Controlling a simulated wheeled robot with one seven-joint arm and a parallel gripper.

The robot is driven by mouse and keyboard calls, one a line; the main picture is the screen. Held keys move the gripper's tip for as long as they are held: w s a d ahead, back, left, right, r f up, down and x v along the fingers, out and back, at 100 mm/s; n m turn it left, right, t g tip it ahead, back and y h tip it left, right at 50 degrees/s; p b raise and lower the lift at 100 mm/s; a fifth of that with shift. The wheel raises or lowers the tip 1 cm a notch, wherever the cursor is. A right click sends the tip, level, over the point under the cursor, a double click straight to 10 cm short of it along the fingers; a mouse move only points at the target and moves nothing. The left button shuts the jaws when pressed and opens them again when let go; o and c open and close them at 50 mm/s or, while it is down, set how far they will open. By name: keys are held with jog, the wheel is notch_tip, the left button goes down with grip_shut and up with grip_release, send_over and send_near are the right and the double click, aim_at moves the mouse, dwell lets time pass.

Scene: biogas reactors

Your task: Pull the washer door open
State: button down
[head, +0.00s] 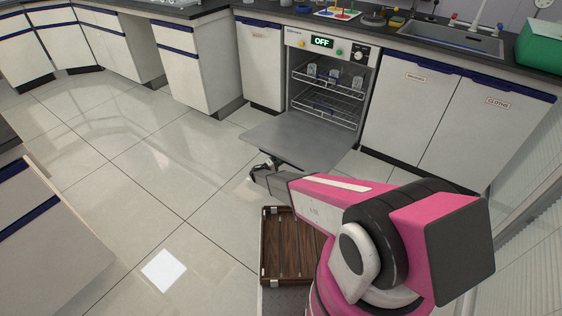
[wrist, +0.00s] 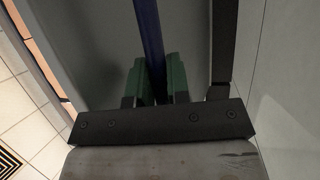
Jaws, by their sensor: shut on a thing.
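The washer (head: 298,42) stands under the counter in the head view, with a lit "OFF" display and its inside exposed. Its grey door (head: 305,140) is folded down, about level, above the floor. My gripper (head: 262,170) is at the door's front edge, partly hidden by my own arm. In the wrist view, the green finger pads of my gripper (wrist: 157,82) are closed on both sides of a blue bar, the door handle (wrist: 148,30). The grey door panel (wrist: 95,40) shows behind it.
Wire racks (head: 325,85) with several pieces of glassware sit inside the washer. White cabinets (head: 405,105) flank it. A wooden tray (head: 283,245) lies by my arm. The tiled floor (head: 130,150) to the left is clear.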

jog(key=c, duration=1.1)
grip_release()
jog(key=v, duration=1)
jog(key=shift+s+a, duration=0.25)
jog(key=shift+a, duration=0.1)
jog(key=s+d+r+g, duration=0.1)
jog(key=d+r+g, duration=0.1)
jog(key=d+r, duration=0.2)
jog(key=s+d+r+m+g+y, duration=0.1)
jog(key=s+d+r+g, duration=0.1)
jog(key=d+r, duration=0.2)
jog(key=s+d+r+m+g+y, duration=0.1)
jog(key=s+d+r+g, duration=0.1)
jog(key=d+r, duration=0.2)
jog(key=shift+s+d+r+g, duration=0.2)
jog(key=shift+d+r+g, duration=0.1)
jog(key=shift+d, duration=0.2)
jog(key=s+d+r+m+g+y, duration=0.2)
jog(key=s+d+r+g+y, duration=0.2)
jog(key=s+d+r, duration=0.4)
jog(key=s+d+r+y, duration=0.2)
jog(key=s+r+y, duration=0.3)
jog(key=s+r, duration=0.4)
jog(key=s+d+r+m+y, duration=0.1)
jog(key=s+d+r+y, duration=0.1)
jog(key=s+r+y, duration=0.4)
jog(key=s+r, duration=0.3)
jog(key=r, duration=0.3)
jog(key=shift+s+d+r, duration=0.2)
jog(key=shift+s, duration=0.1)
